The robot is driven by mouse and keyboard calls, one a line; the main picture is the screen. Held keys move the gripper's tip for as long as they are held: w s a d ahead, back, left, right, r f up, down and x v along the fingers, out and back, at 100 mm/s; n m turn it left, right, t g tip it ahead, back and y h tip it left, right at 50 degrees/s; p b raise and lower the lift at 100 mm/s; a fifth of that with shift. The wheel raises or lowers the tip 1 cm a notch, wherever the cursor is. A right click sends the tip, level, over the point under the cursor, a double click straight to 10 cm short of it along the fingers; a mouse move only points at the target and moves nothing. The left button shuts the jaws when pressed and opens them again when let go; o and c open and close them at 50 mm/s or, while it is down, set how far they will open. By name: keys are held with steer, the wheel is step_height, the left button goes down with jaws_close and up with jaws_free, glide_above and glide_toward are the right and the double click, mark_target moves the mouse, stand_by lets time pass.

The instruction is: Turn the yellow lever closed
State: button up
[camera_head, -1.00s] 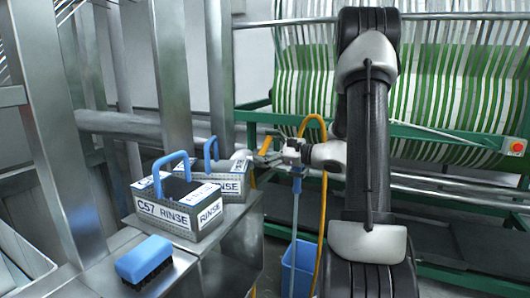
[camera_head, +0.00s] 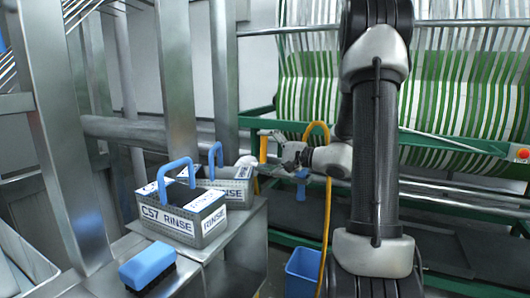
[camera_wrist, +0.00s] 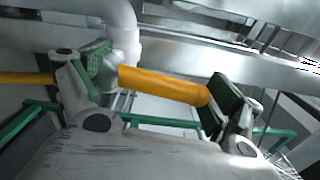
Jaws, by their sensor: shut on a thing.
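The yellow lever (camera_head: 263,148) shows as a short upright yellow bar at my gripper in the head view. In the wrist view the lever (camera_wrist: 160,84) lies across the space between the two finger pads, tilted slightly down to the right. Its right end meets the right pad; the left end is close to the left pad. My gripper (camera_head: 262,152) is shut on the lever, and its fingers also show in the wrist view (camera_wrist: 155,88). The lever's pivot is not clearly seen.
Two grey rinse boxes with blue handles, one in front (camera_head: 182,216) and one behind (camera_head: 226,184), stand on a metal ledge left of my gripper. A blue brush (camera_head: 147,264) lies nearer. A blue bucket (camera_head: 303,271) and yellow hose (camera_head: 325,215) are below. Green-striped webbing (camera_head: 450,90) fills the back.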

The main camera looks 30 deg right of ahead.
steer(key=shift+s+a+n, duration=0.2)
steer(key=shift+a+n, duration=0.15)
steer(key=shift+n, duration=0.35)
steer(key=o, duration=1.1)
steer(key=shift+s+a, duration=0.1)
steer(key=shift+o, duration=0.2)
steer(key=v, duration=1.2)
